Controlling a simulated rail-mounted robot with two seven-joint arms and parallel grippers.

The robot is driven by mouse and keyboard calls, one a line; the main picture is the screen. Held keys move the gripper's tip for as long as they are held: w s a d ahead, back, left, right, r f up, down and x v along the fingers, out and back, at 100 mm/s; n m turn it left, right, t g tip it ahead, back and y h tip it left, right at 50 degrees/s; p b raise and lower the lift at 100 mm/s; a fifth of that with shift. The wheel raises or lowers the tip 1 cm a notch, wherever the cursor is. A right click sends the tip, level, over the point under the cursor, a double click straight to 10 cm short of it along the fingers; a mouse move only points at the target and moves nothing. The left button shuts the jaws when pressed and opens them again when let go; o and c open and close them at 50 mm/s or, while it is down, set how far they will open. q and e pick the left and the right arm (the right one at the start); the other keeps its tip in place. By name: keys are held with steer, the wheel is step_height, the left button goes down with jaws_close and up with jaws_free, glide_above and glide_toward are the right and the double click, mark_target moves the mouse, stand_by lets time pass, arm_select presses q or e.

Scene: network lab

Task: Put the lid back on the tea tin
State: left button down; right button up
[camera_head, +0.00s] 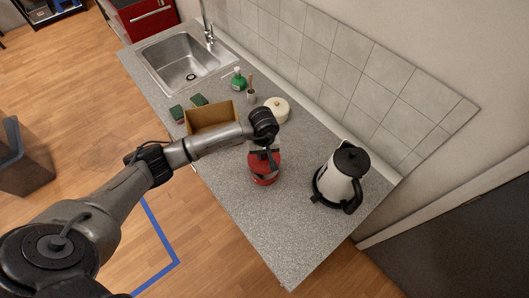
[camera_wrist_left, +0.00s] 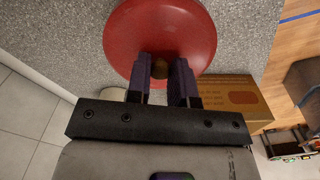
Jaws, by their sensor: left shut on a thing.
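The red tea tin (camera_head: 264,177) stands on the grey counter, under my left gripper (camera_head: 265,151). In the left wrist view the round red lid (camera_wrist_left: 160,28) fills the top middle, with a small brownish knob (camera_wrist_left: 160,68) at its near side. My left gripper (camera_wrist_left: 160,76) is shut on this knob, one dark finger on each side. The lid hides the tin beneath it in the wrist view, and the gripper partly covers the top in the head view. I cannot tell whether the lid touches the tin's rim. My right gripper is not in view.
A kettle (camera_head: 342,180) stands right of the tin. A white round pot (camera_head: 277,109) and an open cardboard box (camera_head: 210,118) are behind and left. Green sponges (camera_head: 177,113), a soap bottle (camera_head: 238,81) and a sink (camera_head: 188,60) lie farther back. The counter's front is clear.

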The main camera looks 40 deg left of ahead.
arm_select(q)
steer(key=shift+f, duration=0.5)
steer(key=shift+w+f+b, duration=0.1)
steer(key=shift+f+b, duration=1.3)
steer(key=shift+f, duration=0.45)
steer(key=shift+f+b, duration=0.6)
steer(key=shift+b, duration=0.45)
steer(key=shift+f, duration=0.1)
steer(key=shift+b, duration=0.4)
stand_by(0.4)
steer(key=shift+f, duration=0.1)
stand_by(0.3)
stand_by(0.4)
